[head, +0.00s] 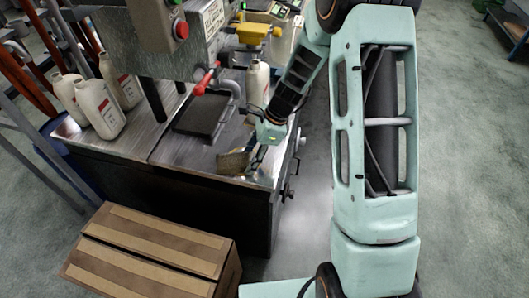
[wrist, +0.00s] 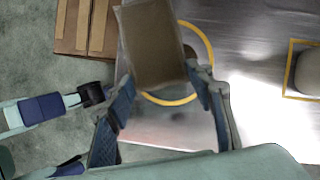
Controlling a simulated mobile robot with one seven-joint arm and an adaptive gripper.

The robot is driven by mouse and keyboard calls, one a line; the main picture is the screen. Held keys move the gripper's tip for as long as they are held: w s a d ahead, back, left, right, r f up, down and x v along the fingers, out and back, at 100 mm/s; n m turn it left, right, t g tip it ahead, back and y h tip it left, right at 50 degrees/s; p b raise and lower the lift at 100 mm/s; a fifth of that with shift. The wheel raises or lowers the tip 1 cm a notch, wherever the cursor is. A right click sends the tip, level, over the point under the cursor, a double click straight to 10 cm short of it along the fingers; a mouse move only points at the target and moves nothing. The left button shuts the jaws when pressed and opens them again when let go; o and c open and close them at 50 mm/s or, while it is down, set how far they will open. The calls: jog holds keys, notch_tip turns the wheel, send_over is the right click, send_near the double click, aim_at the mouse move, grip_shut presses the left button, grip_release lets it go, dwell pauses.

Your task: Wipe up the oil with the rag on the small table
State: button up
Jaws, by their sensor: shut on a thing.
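My gripper (head: 257,158) is low over the front right corner of the metal-topped table (head: 185,157). It is shut on a brown-grey rag (head: 232,163). In the wrist view the rag (wrist: 152,45) lies between the two blue-padded fingertips (wrist: 160,78) and extends away from them. The rag overlaps a yellow ring (wrist: 205,45) on the tabletop and hides part of it. I cannot tell whether the rag touches the tabletop.
A white bottle (head: 257,85) stands behind my gripper. Several white bottles (head: 98,108) stand at the table's left. A machine with a red-handled part (head: 205,80) and a dark plate (head: 203,115) occupies the middle. A cardboard box (head: 150,250) sits on the floor in front.

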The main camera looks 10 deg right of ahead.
aim_at(270, 153)
jog(key=shift+s+a, duration=0.25)
jog(key=shift+a, duration=0.85)
jog(key=d, duration=1)
jog(key=w+a, duration=0.1)
jog(key=a, duration=0.2)
jog(key=w+a+p, duration=0.1)
jog(key=a, duration=0.2)
jog(key=w+a, duration=0.2)
jog(key=a, duration=0.2)
jog(key=shift+p, duration=0.3)
jog(key=d, duration=1)
jog(key=shift+b, duration=0.3)
jog(key=a, duration=0.1)
jog(key=s+a, duration=0.1)
jog(key=a, duration=0.1)
jog(key=s+a, duration=0.1)
jog(key=a, duration=0.1)
notch_tip(270, 153, up, 7)
jog(key=p, duration=0.5)
jog(key=shift+p, duration=0.3)
